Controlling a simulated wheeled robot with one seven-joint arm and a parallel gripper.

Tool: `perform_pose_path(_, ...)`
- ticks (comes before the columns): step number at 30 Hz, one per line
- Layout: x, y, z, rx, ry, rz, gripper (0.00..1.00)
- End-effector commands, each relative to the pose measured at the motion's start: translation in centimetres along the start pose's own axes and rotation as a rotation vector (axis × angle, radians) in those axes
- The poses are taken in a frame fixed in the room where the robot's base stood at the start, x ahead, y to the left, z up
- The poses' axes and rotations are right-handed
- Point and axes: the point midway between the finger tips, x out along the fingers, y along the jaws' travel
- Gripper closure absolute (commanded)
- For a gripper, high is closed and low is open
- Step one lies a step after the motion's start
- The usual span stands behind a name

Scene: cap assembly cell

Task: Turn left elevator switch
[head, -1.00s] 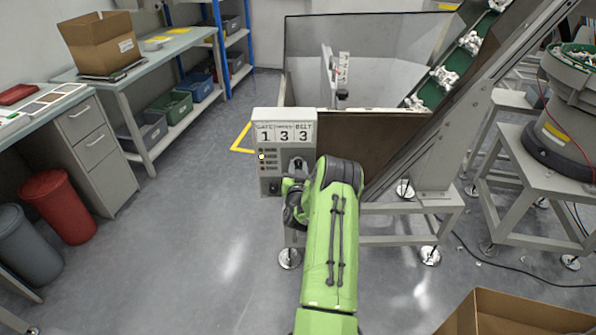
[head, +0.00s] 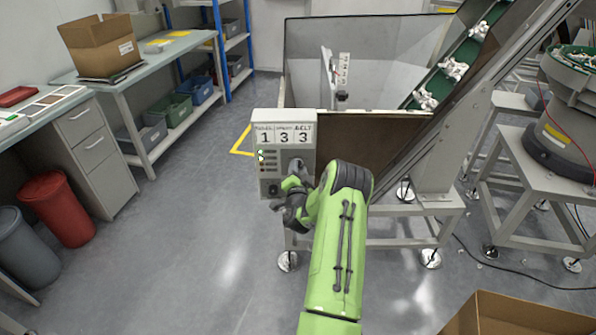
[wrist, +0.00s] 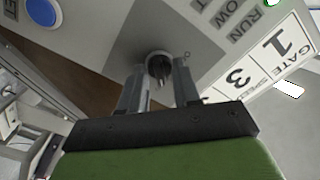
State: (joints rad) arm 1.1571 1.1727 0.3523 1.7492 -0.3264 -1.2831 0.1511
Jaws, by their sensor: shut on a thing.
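The grey control box (head: 271,175) stands at the front left corner of the elevator hopper, with a panel reading 1, 3, 3 on top. Its dark round switch knob (wrist: 158,62) shows in the wrist view, on the grey face near the labels RUN and LOW. My gripper (wrist: 157,78) is shut on the knob, one finger on each side. In the head view my gripper (head: 297,172) is at the box's front right side, and the knob is hidden behind it.
The hopper (head: 365,150) and inclined green conveyor (head: 440,83) with white parts stand just behind. A blue button (wrist: 40,12) is on the same panel. A cardboard box (head: 520,315) is at the lower right.

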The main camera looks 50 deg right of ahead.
Motion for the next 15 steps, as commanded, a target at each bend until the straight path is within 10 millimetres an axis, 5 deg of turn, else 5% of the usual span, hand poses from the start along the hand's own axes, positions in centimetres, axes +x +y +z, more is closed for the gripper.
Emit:
perform_pose_path(13,-0.02,0.07,0.03,0.012,-0.001,0.001,0.99)
perform_pose_path(14,-0.03,0.08,0.03,0.012,-0.001,0.001,0.65)
perform_pose_path(15,-0.02,0.07,0.03,0.012,-0.001,0.001,0.59)
